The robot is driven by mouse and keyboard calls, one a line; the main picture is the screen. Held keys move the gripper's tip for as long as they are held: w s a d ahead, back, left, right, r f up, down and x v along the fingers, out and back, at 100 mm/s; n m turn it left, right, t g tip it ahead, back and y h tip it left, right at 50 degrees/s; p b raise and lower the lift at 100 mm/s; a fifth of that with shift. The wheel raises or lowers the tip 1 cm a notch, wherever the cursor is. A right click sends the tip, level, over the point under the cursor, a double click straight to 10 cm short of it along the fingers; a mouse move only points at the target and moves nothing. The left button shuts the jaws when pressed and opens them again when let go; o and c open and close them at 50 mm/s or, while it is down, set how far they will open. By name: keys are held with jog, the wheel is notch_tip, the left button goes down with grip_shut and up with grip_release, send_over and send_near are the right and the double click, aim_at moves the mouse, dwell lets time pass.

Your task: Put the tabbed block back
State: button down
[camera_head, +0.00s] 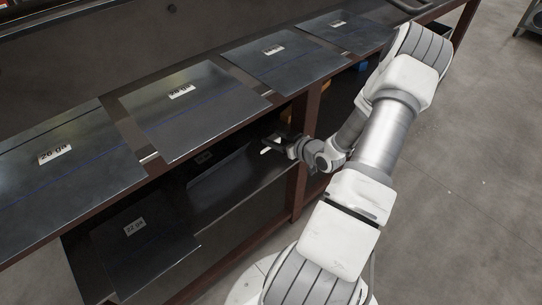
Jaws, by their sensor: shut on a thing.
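My gripper (281,146) reaches into the open lower shelf of the bench, just left of a brown upright post. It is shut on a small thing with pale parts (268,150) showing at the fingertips. This is probably the tabbed block, but it is too small and dark to make out its shape or tabs. The held thing appears above the lower shelf surface (225,182); I cannot tell whether it touches anything.
Several dark sheet-metal plates lie on the bench top, with labels such as "26 ga" (55,154). A labelled plate (142,238) lies on the lower shelf at left. The brown post (303,130) stands close beside my gripper.

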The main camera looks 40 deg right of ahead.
aim_at(275, 158)
notch_tip(275, 158, down, 7)
jog(key=shift+r+b, duration=0.2)
jog(key=shift+b, duration=0.95)
jog(key=shift+r, duration=0.1)
jog(key=shift+c, duration=1.1)
grip_release()
jog(key=a+p+v, duration=0.1)
jog(key=p+v, duration=0.3)
jog(key=v, duration=0.8)
jog(key=shift+d, duration=0.45)
